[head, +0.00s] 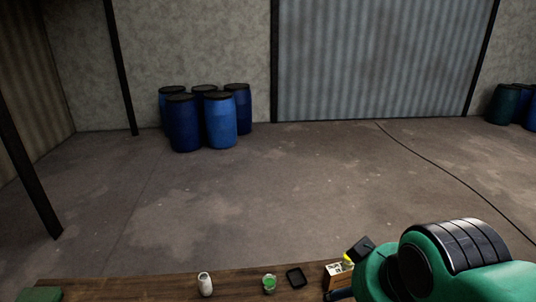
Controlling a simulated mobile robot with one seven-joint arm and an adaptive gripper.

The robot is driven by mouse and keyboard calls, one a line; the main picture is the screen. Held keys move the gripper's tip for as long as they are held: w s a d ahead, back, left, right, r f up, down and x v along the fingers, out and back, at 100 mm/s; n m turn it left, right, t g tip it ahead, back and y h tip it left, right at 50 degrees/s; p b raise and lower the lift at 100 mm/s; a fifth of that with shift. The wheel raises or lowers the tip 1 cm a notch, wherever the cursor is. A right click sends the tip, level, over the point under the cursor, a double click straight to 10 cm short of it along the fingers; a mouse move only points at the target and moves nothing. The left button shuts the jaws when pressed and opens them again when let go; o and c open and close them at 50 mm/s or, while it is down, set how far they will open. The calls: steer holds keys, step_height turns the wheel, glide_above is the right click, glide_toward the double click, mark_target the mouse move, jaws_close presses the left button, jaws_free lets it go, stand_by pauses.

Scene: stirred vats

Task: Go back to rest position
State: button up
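My green and black arm (440,265) fills the lower right corner of the head view, over the right part of the wooden table (130,289). My gripper's fingers cannot be made out behind the arm and the frame edge, so I cannot see whether it is open or holds anything. On the table stand a white bottle (205,285) and a small clear jar with green contents (269,284). A black square tray or lid (296,278) lies to the right of the jar.
A small pale box (337,272) sits beside my arm. A green object (40,295) lies at the table's left end. Blue barrels (221,122) stand by the back wall, more at far right (505,103). A cable (440,166) crosses the otherwise open floor. A post (28,175) stands left.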

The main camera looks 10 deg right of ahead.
step_height(320, 180, down, 13)
steer(key=b, duration=1.1)
steer(key=shift+r+b, duration=0.2)
steer(key=shift+b, duration=0.2)
